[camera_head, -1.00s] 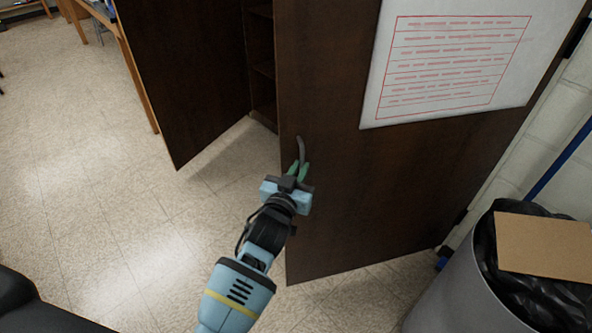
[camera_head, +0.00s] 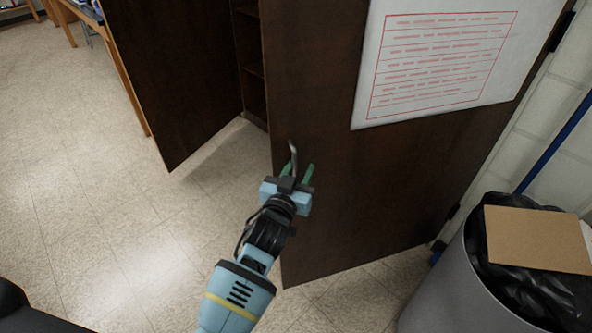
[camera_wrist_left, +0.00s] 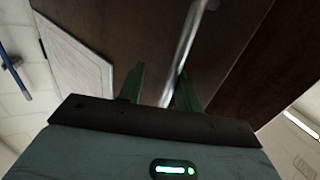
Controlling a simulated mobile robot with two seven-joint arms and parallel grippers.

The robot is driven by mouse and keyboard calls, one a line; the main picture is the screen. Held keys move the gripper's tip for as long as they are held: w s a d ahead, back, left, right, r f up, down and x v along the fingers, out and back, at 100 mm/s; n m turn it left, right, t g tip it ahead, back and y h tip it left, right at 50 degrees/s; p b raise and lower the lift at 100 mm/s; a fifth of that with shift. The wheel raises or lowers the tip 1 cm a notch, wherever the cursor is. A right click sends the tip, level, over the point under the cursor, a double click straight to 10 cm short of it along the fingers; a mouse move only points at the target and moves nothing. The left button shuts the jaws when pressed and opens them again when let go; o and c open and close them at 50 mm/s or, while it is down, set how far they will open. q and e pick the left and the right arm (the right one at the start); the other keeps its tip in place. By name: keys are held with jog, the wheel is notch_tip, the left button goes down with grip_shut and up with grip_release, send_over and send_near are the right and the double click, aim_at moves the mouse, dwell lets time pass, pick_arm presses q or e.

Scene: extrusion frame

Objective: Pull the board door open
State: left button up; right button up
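The dark brown board door (camera_head: 350,190) stands swung out from the cabinet, with a gap between it and the shelves. Its slim metal handle (camera_head: 293,155) is near its left edge, and the handle (camera_wrist_left: 187,45) also shows in the left wrist view. My left gripper (camera_head: 297,170) is at the handle with its green fingers spread apart. In the left wrist view the handle runs down between the fingers (camera_wrist_left: 160,85), nearer the right finger, with a gap to the left one. Whether a finger touches it is unclear. My right gripper is not in view.
Another dark door panel (camera_head: 185,80) stands open at the left, with cabinet shelves (camera_head: 250,70) between. A white sheet (camera_head: 435,60) is on the board door. A grey bin (camera_head: 445,285) with a cardboard piece (camera_head: 535,238) stands at right. The floor (camera_head: 100,200) at left is clear.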

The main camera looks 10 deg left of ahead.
pick_arm(q)
jog(key=shift+a, duration=0.1)
jog(key=s, duration=0.7)
jog(key=shift+s+a, duration=0.35)
jog(key=shift+a, duration=0.05)
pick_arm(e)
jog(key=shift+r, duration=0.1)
